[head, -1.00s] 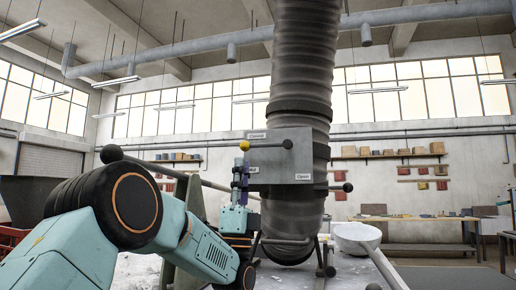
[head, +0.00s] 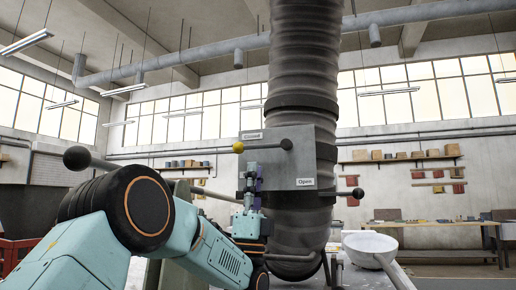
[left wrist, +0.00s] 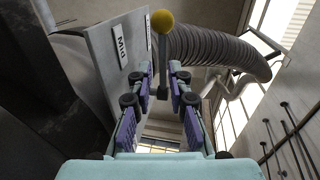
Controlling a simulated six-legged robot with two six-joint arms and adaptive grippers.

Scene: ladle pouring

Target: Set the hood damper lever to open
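The hood damper lever is a thin dark bar with a yellow knob (head: 238,147) at its left end and a dark pivot (head: 286,144) on a grey panel (head: 326,152). The lever lies nearly level, just under the "Closed" label (head: 252,135). The "Open" label (head: 305,182) is lower right. My left gripper (head: 251,168) is just below the bar, right of the knob. In the left wrist view its fingers (left wrist: 158,98) are apart. The knob (left wrist: 162,21) and bar appear between and beyond them; contact is not visible. My right gripper is not in view.
A wide ribbed duct (head: 304,75) rises behind the panel. A rod with a black ball (head: 358,192) sticks out right of the duct. Another black ball (head: 76,157) ends a rod behind my left arm. A pale ladle bowl (head: 370,247) is at lower right.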

